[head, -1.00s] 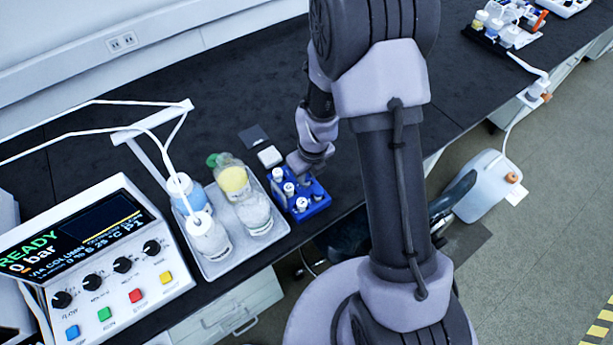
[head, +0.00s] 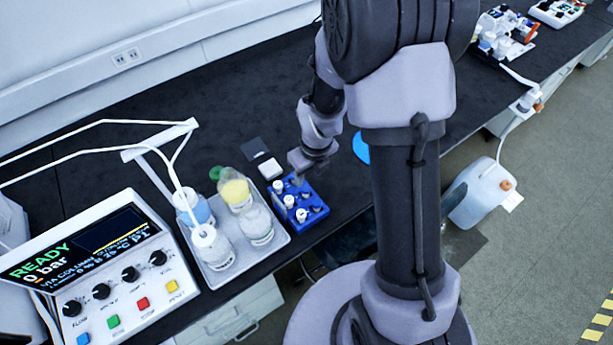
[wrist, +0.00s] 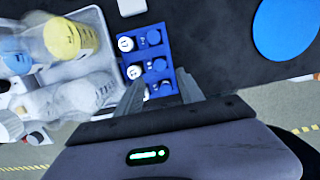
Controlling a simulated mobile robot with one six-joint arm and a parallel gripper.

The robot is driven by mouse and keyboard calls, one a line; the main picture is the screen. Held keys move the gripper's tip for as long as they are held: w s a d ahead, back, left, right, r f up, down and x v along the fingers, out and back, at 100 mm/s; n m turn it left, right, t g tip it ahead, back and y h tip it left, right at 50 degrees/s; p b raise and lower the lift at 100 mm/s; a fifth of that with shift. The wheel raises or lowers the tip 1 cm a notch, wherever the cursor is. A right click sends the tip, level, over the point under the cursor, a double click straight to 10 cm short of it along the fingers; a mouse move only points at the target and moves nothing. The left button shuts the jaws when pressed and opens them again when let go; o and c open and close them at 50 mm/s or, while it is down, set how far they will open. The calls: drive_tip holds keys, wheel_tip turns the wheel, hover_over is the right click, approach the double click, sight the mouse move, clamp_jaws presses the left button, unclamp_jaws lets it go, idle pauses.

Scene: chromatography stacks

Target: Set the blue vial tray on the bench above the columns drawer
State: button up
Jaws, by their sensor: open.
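The blue vial tray (head: 313,218) stands on the dark bench just right of the bottle tray. It holds several white-capped vials and shows some darker blue spots. The wrist view also shows the blue vial tray (wrist: 172,45), with white and blue round tops in it. My gripper (wrist: 160,88) is open, its two fingers pointing at the near end of the tray. In the head view my gripper (head: 298,178) is at the tray's back end, and its fingertips are hard to make out. I cannot tell whether the fingers touch the tray. The columns drawer's label is not readable.
A pale tray (head: 221,278) with several bottles stands close to the left. A control box (head: 105,275) reads READY. A white block (head: 270,169) lies behind the vial tray. A blue disc (head: 361,147) lies to the right. Drawers (head: 235,318) are under the bench front.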

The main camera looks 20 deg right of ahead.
drive_tip(key=s+a+r+n+t, duration=0.1)
drive_tip(key=s+r+n, duration=0.2)
drive_tip(key=r+n, duration=0.5)
drive_tip(key=s+a+r+n+t, duration=0.15)
drive_tip(key=r+n, duration=0.25)
drive_tip(key=r, duration=0.7)
drive_tip(key=s+a+r+n+t+y, duration=0.1)
drive_tip(key=s+r+n, duration=0.8)
drive_tip(key=s+n, duration=0.4)
drive_tip(key=n, duration=0.3)
drive_tip(key=shift+s+a+r+p, duration=0.15)
drive_tip(key=shift+a+r+p, duration=0.2)
drive_tip(key=shift+a+p, duration=0.05)
